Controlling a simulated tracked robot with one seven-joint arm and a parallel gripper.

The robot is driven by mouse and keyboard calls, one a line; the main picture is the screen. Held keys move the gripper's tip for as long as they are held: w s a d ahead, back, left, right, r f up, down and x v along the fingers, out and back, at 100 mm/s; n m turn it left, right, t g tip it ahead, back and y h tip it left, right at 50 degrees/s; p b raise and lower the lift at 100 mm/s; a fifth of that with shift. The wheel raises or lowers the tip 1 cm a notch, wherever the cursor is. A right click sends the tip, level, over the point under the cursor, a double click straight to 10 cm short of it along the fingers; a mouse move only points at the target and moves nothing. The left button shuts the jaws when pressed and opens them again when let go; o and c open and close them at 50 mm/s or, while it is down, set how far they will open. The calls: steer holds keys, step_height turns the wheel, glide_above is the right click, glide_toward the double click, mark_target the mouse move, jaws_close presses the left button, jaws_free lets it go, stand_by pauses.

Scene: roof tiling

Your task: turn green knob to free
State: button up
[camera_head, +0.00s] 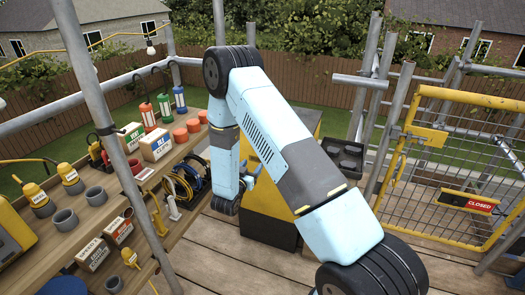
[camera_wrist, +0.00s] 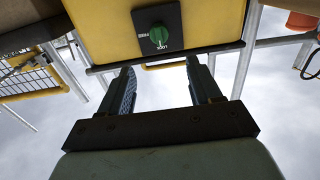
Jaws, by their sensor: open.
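The green knob (camera_wrist: 159,35) sits on a black plate (camera_wrist: 143,21) on a yellow box face (camera_wrist: 210,25), at the upper middle of the wrist view. Small white marks stand beside and below the knob, too small to read surely. My gripper (camera_wrist: 160,66) is open and empty, its two fingers pointing at the box. The knob lies just beyond the fingertips, roughly centred between them and apart from both. In the head view the yellow box (camera_head: 265,207) stands behind my arm, which hides much of it and the knob.
A wooden bench (camera_head: 150,185) with tools, cups and small boxes runs along the left. A yellow mesh gate (camera_head: 455,170) with a red CLOSED sign (camera_head: 467,203) stands at right. A dark tray (camera_head: 345,155) is beside the box. Scaffold poles rise around the plank deck.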

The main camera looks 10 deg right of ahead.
steer(key=x, duration=1.3)
steer(key=shift+w+d, duration=0.25)
steer(key=shift+c, duration=0.2)
steer(key=c, duration=0.9)
steer(key=shift+a, duration=0.25)
steer(key=shift+c, duration=0.4)
steer(key=shift+d, duration=0.1)
